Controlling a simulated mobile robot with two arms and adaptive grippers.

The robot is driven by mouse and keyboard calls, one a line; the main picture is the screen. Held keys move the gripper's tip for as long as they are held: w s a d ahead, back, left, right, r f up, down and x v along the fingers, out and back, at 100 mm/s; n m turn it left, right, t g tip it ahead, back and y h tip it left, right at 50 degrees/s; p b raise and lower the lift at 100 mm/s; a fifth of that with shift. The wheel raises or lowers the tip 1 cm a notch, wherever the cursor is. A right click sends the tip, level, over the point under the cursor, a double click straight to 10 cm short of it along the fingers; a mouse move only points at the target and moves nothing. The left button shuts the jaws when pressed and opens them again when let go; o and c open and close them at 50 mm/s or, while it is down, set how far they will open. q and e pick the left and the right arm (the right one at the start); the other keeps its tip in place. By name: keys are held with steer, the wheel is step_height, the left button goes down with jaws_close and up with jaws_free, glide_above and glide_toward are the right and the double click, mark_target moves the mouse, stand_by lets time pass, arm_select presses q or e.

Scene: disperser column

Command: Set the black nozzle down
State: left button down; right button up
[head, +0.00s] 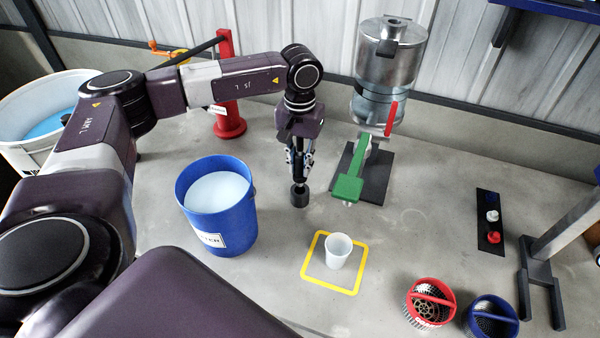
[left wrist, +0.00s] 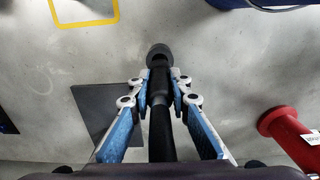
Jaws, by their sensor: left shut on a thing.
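The black nozzle (head: 299,196) hangs upright below my left gripper (head: 299,165), its wide dark end pointing down. In the head view it is between the blue bucket and the metal dispenser, close to the tabletop; I cannot tell whether it touches. In the left wrist view, the blue-and-grey fingers of my left gripper (left wrist: 159,92) are shut around the nozzle's shaft, and its wide end (left wrist: 158,52) shows beyond them. My right gripper is not in view.
A blue bucket (head: 237,232) stands left of the nozzle. Right of it are the metal dispenser (head: 388,62) with a green lever (head: 348,188) and a dark base plate (head: 375,184). A white cup (head: 338,252) stands inside a yellow square (head: 308,277). Red (head: 419,323) and blue baskets sit front right.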

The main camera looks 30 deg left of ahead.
mark_target(300, 177)
arm_select(q)
steer(key=shift+f, duration=0.3)
step_height(300, 177, down, 4)
steer(key=shift+r+p, duration=0.25)
steer(key=shift+p, duration=0.2)
steer(key=shift+f, duration=0.2)
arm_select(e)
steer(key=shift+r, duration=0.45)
arm_select(q)
steer(key=shift+f, duration=0.25)
steer(key=c, duration=1.8)
jaws_free()
steer(key=shift+r, duration=0.1)
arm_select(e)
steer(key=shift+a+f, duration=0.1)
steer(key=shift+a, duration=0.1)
